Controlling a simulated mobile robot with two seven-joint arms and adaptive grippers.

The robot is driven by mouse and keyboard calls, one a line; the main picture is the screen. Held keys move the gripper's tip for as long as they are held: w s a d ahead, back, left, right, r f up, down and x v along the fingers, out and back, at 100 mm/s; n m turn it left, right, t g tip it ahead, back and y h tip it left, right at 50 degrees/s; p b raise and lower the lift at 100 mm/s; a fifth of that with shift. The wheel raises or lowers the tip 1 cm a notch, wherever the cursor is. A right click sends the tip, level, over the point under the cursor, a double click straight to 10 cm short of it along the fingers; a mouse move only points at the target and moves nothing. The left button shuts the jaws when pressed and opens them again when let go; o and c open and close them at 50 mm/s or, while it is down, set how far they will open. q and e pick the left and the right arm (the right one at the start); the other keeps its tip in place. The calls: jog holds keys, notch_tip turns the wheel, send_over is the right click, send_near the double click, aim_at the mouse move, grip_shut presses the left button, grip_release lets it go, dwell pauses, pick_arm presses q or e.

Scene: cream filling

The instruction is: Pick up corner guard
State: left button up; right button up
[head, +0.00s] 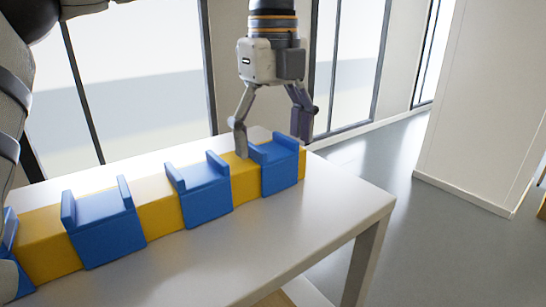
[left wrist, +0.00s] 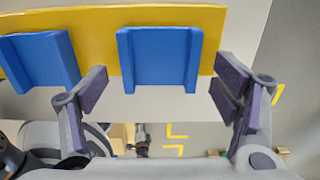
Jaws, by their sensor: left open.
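Blue corner guards with raised side flanges sit over a long yellow beam (head: 155,190) on the table. The rightmost guard (head: 280,178) is at the beam's right end; it also shows in the left wrist view (left wrist: 160,57). A second guard (head: 205,195) and a third guard (head: 105,228) lie further left, and another is partly cut off at the left edge. My left gripper (head: 271,143) points down, open and empty, with its fingers spread around the rightmost guard. In the left wrist view its fingers (left wrist: 162,80) stand either side of that guard, apart from it. My right gripper does not show.
The white table (head: 250,235) is clear in front of the beam. Its right edge lies just beyond the beam's end. Grey floor (head: 440,250) and a pale wall (head: 485,110) lie to the right. Tall windows (head: 140,90) stand behind.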

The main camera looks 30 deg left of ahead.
pick_arm(q)
jog(key=c, duration=1.2)
jog(key=shift+c, duration=0.2)
